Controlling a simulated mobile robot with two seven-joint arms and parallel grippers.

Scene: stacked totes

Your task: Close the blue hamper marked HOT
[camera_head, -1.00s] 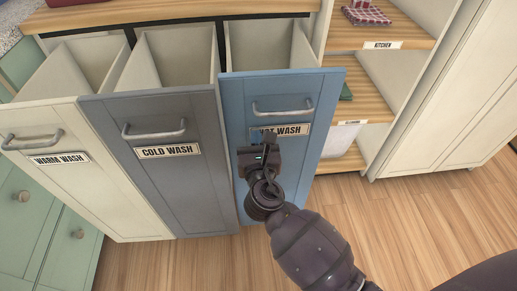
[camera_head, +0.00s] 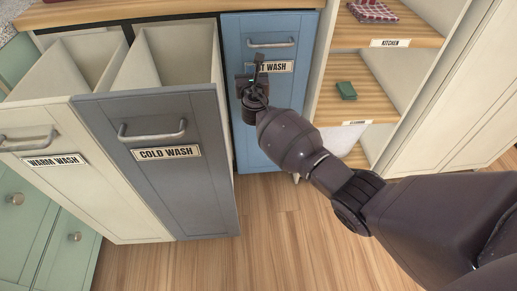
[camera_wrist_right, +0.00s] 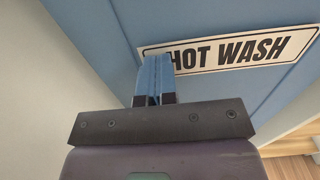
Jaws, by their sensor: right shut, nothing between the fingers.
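The blue hamper (camera_head: 268,150) with the HOT WASH label (camera_head: 277,67) is pushed in, its front nearly flush with the cabinet under the counter. Its grey bar handle (camera_head: 271,44) is above the label. My right gripper (camera_head: 257,62) is shut and empty at the blue front, by the left end of the label, below the handle. In the right wrist view the closed fingers (camera_wrist_right: 154,75) point at the blue panel and cover the label's left edge; whether they touch it I cannot tell. My left gripper is not in view.
The grey COLD WASH hamper (camera_head: 205,185) and the cream WARM WASH hamper (camera_head: 45,195) stand pulled out to the left. Open shelves (camera_head: 388,80) hold a green item (camera_head: 346,91) and checked cloth (camera_head: 372,12) at right. Wooden floor (camera_head: 270,250) lies in front.

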